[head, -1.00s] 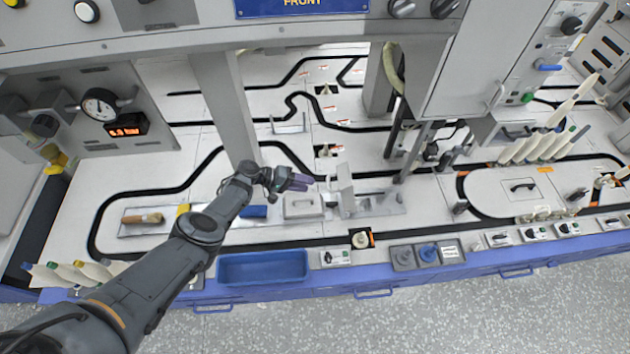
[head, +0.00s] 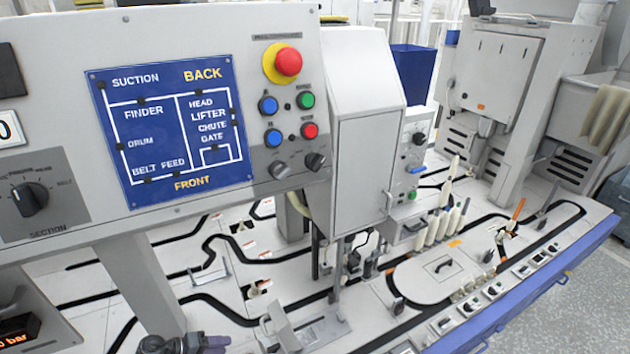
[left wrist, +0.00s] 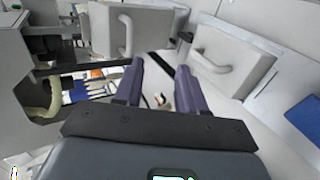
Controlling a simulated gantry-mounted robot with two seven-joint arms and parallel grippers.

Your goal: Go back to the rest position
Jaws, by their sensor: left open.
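My left gripper (head: 205,344) shows at the bottom edge of the head view, left of centre, with most of its arm out of the picture. In the left wrist view its two purple fingers (left wrist: 160,85) stand apart with nothing held between them. A grey part with a handle (left wrist: 125,35) lies beyond the left finger, and a grey lidded block with a handle (left wrist: 232,58) lies beyond the right finger. I cannot tell whether the fingers touch either one. My right gripper is in neither view.
A control panel with a blue diagram (head: 170,130) and a red stop button (head: 288,62) overhangs the bench. Pale bobbins (head: 438,228) stand right of centre. A blue bin (head: 412,72) is behind.

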